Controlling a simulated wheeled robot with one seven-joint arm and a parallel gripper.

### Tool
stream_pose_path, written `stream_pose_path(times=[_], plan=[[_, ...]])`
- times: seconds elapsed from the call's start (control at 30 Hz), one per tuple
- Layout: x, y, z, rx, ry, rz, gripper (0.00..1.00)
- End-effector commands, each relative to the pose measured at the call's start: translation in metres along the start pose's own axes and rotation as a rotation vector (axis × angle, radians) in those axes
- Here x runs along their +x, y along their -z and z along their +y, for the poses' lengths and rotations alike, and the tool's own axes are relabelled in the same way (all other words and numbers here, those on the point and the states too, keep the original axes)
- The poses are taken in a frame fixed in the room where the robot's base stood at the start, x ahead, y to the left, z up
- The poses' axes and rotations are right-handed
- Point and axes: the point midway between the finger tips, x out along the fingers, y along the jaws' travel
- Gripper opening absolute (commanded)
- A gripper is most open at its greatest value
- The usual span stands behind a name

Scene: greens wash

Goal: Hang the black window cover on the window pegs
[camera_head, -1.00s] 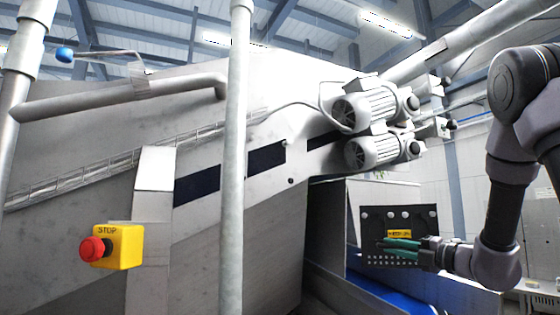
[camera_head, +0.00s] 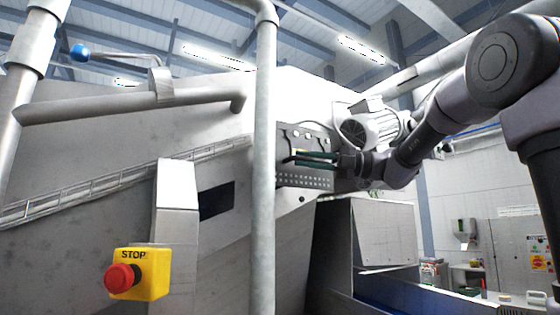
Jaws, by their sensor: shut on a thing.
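The black window cover (camera_head: 312,181) is in front of the machine's sloping metal side, just right of the upright pipe. A dark window opening (camera_head: 216,201) shows left of the pipe. The cover and pipe hide the part of the machine side to its right. A small dark stud (camera_head: 302,199) shows just below the cover. I cannot tell whether the cover touches the machine, and no pegs show clearly behind it.
The upright pipe (camera_head: 264,200) stands close to the cover's left edge. White motors (camera_head: 375,130) sit right behind my wrist. A yellow box with a red stop button (camera_head: 139,275) is at the lower left. A blue-knobbed lever (camera_head: 80,53) is at the upper left.

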Motion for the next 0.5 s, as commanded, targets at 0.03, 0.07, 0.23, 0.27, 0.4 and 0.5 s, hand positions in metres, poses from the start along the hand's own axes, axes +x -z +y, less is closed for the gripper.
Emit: stream_pose_path(times=[0.03, 0.07, 0.23, 0.27, 0.4, 0.5], plan=[[-0.0002, -0.0003, 0.0004, -0.001, -0.001, -0.001, 0.0], [-0.0002, -0.0003, 0.0004, -0.001, -0.001, -0.001, 0.0], [-0.0002, -0.0003, 0.0003, -0.001, -0.001, -0.001, 0.0], [-0.0002, -0.0003, 0.0002, -0.001, -0.001, -0.001, 0.0], [-0.0006, -0.0001, 0.0, -0.005, -0.004, -0.001, 0.0], [-0.0027, 0.001, -0.0003, -0.027, -0.019, -0.003, 0.0]])
